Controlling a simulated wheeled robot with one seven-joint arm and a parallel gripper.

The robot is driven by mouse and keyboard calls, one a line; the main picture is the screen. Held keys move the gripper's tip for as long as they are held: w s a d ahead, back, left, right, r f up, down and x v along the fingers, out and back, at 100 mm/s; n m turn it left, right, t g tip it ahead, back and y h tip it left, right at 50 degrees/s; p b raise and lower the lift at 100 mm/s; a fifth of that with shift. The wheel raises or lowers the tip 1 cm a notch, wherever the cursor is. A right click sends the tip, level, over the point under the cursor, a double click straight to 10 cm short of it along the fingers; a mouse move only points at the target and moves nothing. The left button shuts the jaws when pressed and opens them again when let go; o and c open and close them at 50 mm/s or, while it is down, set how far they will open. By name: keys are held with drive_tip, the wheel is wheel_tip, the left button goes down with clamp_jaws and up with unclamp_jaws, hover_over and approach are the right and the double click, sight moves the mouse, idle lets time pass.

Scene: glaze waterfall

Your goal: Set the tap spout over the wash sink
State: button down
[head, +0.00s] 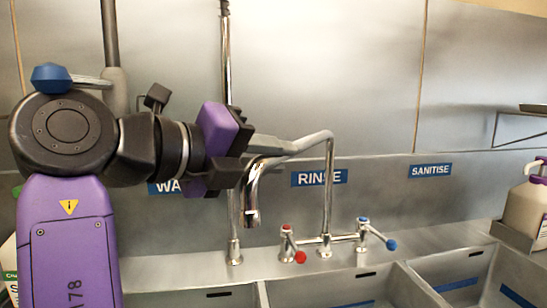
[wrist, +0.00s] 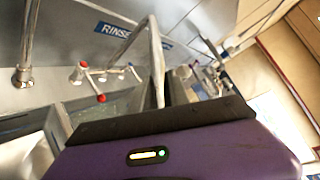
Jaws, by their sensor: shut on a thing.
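The chrome tap spout (head: 300,143) rises from the mixer below the RINSE sign and reaches left, its hooked outlet (head: 252,212) pointing down. My gripper (head: 257,150) is shut on the spout near its bend. The outlet hangs about over the divider between the wash sink (head: 190,297) and the rinse sink (head: 320,291), as far as this angle tells. The wash sink is at the lower left, largely cut off by the frame. In the wrist view the spout (wrist: 157,65) runs into the jaws behind the purple gripper body; the grip itself is hidden.
A vertical chrome pipe (head: 233,215) stands close behind the outlet. Red (head: 299,257) and blue (head: 391,244) tap handles flank the spout's base.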

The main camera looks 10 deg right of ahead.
drive_tip(key=shift+w+a+f+m+g, duration=0.1)
drive_tip(key=shift+w+a+m+g, duration=0.25)
drive_tip(key=shift+a, duration=0.15)
drive_tip(key=c, duration=1.3)
unclamp_jaws()
drive_tip(key=shift+o, duration=0.2)
drive_tip(key=shift+s+d, duration=0.1)
